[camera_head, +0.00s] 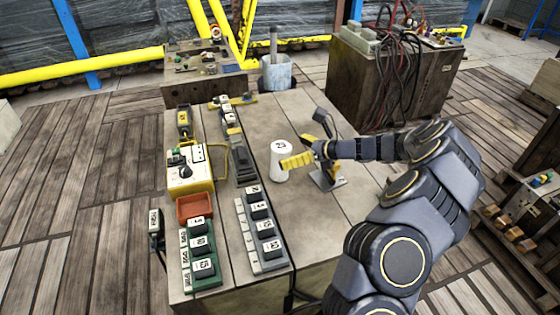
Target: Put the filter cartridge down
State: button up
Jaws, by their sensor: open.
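The filter cartridge appears to be the white cylinder (278,168) with a numbered label on top. It stands upright on the wooden table (315,230), near the middle. My gripper (293,151) reaches in from the right with its yellow fingers apart. One finger overlaps the cylinder's right edge in this view; I cannot tell whether it touches. No object shows held between the fingers.
A grey-based stand (334,183) is below my wrist. Left of the cylinder are a yellow control box (188,170), an orange tray (195,207) and racks of numbered blocks (262,235). The table's front right is bare.

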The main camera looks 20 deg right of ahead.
aim_at(280, 151)
jog(key=x, duration=0.3)
jog(key=shift+w+a+f, duration=0.1)
jog(key=shift+a+f, duration=0.05)
jog(key=shift+a, duration=0.1)
jog(key=shift+c, duration=0.2)
jog(key=c, duration=1.2)
